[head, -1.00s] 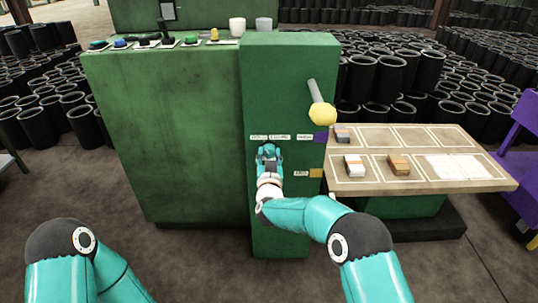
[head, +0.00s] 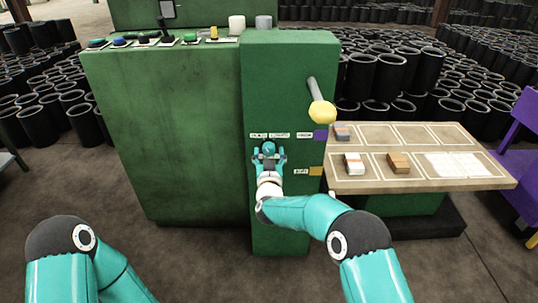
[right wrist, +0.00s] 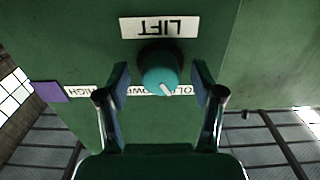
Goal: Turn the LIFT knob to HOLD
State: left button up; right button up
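The LIFT knob (right wrist: 158,68) is a round teal knob on the green cabinet front, with a white pointer mark. In the right wrist view the mark points down and slightly right, towards the label strip (right wrist: 85,91). That strip reads HIGH at left; its middle and right words are partly hidden by the knob and a finger. The LIFT plate (right wrist: 159,27) looks upside down there. My right gripper (right wrist: 161,84) is open, one finger on each side of the knob with gaps. In the head view the right gripper (head: 269,157) is at the knob. My left gripper is out of view.
A yellow-ended lever (head: 321,112) sticks out above and right of the knob. A table (head: 440,183) with small blocks stands at the right. Several other controls (head: 145,41) line the cabinet top at left. Black sleeves (head: 375,77) fill the background.

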jog(key=shift+r, duration=0.1)
jog(key=s, duration=1.2)
dwell(0.4)
